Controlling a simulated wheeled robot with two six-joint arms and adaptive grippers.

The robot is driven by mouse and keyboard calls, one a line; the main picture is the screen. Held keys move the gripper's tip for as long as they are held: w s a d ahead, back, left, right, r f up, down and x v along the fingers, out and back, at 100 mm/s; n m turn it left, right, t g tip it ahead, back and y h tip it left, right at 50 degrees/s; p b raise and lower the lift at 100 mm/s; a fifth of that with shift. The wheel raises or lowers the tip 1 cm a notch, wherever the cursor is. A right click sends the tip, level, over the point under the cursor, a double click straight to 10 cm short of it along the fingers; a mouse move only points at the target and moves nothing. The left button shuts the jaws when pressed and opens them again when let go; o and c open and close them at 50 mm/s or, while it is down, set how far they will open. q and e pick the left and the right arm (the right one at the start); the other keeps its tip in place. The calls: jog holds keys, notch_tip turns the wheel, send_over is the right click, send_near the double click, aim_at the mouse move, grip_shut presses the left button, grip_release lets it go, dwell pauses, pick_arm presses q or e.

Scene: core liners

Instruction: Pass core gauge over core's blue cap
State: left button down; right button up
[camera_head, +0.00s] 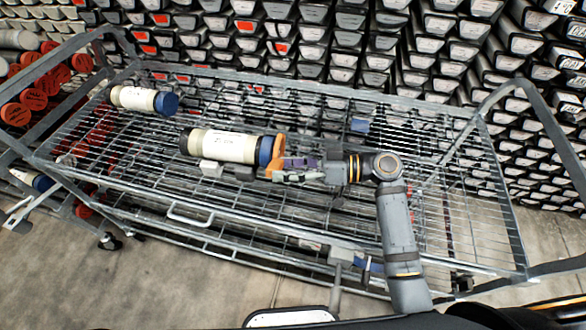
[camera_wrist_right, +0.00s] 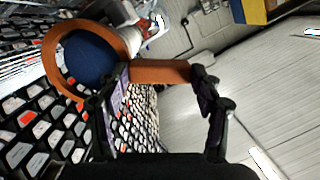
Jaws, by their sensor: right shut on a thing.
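A white core with a blue cap (camera_head: 265,151) lies on the cart's top rack, its cap facing right. My right gripper (camera_head: 290,168) is shut on the handle of the orange core gauge (camera_head: 279,147), just right of that cap. In the right wrist view, the gauge (camera_wrist_right: 160,72) shows its ring framing the blue cap (camera_wrist_right: 90,58), with the handle between my fingers. The ring is at the cap's end; I cannot tell whether it encircles the cap's edge or stands just in front of it. My left gripper is not in view.
A second white core with a blue cap (camera_head: 145,100) lies farther back left on the wire cart (camera_head: 190,217). The rack's right part is mostly clear.

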jog(key=shift+w+a+b, duration=0.15)
jog(key=shift+w+a, duration=0.1)
jog(key=shift+a, duration=0.65)
jog(key=shift+w+a+b, duration=0.15)
jog(key=shift+w+a, duration=0.05)
jog(key=shift+a, duration=0.7)
jog(key=s+d+b, duration=0.1)
jog(key=s+d, duration=0.1)
jog(key=d, duration=0.5)
jog(key=shift+d, duration=0.35)
dwell(1.0)
